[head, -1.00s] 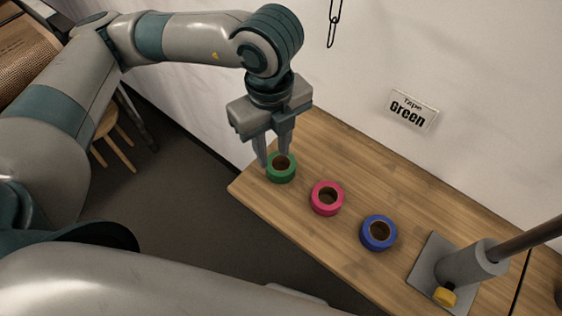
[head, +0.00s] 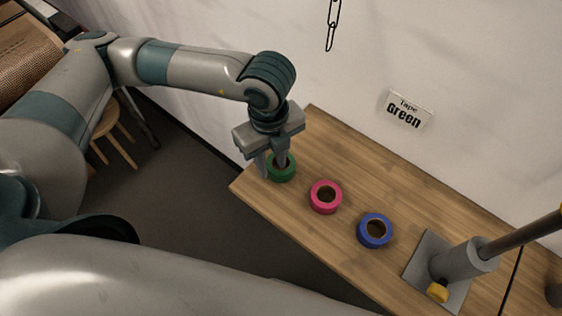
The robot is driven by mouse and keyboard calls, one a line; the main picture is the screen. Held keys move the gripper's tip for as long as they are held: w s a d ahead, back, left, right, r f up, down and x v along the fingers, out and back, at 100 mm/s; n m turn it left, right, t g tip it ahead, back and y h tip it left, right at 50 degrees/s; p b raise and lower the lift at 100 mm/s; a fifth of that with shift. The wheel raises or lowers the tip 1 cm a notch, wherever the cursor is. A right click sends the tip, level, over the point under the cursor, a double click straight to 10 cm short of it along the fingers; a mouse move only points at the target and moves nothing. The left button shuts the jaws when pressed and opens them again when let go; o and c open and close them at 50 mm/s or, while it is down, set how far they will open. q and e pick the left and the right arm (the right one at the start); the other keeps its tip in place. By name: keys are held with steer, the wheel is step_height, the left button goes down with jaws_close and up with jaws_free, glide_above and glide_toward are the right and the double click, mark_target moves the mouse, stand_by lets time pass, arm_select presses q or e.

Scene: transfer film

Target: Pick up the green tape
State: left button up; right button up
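The green tape (head: 284,177) is a roll lying flat near the left end of the wooden table. My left gripper (head: 272,170) points down over it. Its fingers are apart: one is at the left outer side of the roll, and the other appears to reach into the roll's hole. I cannot see contact with the tape. The fingers hide part of the roll's left and far side. My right gripper is not in view.
A pink tape (head: 326,208) and a blue tape (head: 375,242) lie in a row to the right on the table (head: 350,165). A grey stand (head: 462,265) with a yellow knob is further right. A "Tape Green" sign (head: 405,112) is on the wall behind.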

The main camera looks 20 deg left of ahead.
mark_target(271, 168)
arm_select(q)
steer(key=shift+w+a+f+p, duration=0.15)
steer(key=shift+f+p, duration=0.2)
steer(key=shift+f, duration=1.15)
jaws_close()
